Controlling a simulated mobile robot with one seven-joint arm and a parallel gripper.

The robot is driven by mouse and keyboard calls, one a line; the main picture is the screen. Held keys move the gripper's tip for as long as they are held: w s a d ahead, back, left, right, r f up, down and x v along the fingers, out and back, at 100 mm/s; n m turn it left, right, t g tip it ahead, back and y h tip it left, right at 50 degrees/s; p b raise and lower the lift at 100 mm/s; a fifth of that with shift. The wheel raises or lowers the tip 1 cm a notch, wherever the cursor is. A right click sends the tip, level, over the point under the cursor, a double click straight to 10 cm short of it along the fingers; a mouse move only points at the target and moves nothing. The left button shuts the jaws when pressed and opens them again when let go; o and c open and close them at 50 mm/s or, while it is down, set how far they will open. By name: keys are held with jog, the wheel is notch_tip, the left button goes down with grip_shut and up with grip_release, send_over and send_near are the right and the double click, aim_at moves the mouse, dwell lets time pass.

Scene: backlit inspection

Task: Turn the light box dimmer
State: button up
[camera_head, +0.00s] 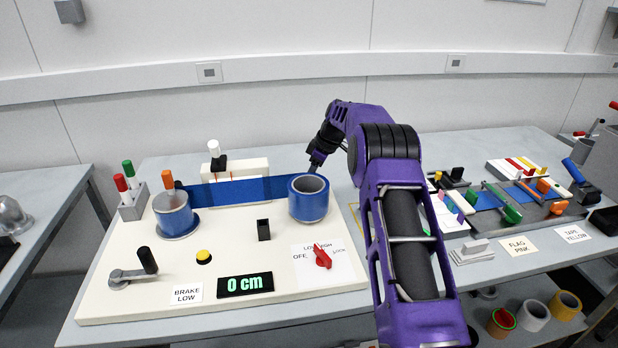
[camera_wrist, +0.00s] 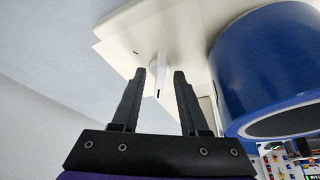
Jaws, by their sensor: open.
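In the wrist view a white pointer-shaped knob (camera_wrist: 159,80), which looks like the dimmer, stands out from a white panel (camera_wrist: 135,30). It has a dark line on its tip and a small dark mark beside it on the panel. My gripper (camera_wrist: 160,73) is open, with one finger on either side of the knob in the picture; contact cannot be told. In the head view my gripper (camera_head: 313,168) is behind the right blue roll (camera_head: 308,205), to the right of a low white box (camera_head: 247,167). The knob is not discernible there.
The blue roll (camera_wrist: 265,70) is close on the right in the wrist view. A blue band (camera_head: 240,190) stretches between the rolls.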

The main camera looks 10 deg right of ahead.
jog(key=shift+c, duration=0.3)
grip_shut()
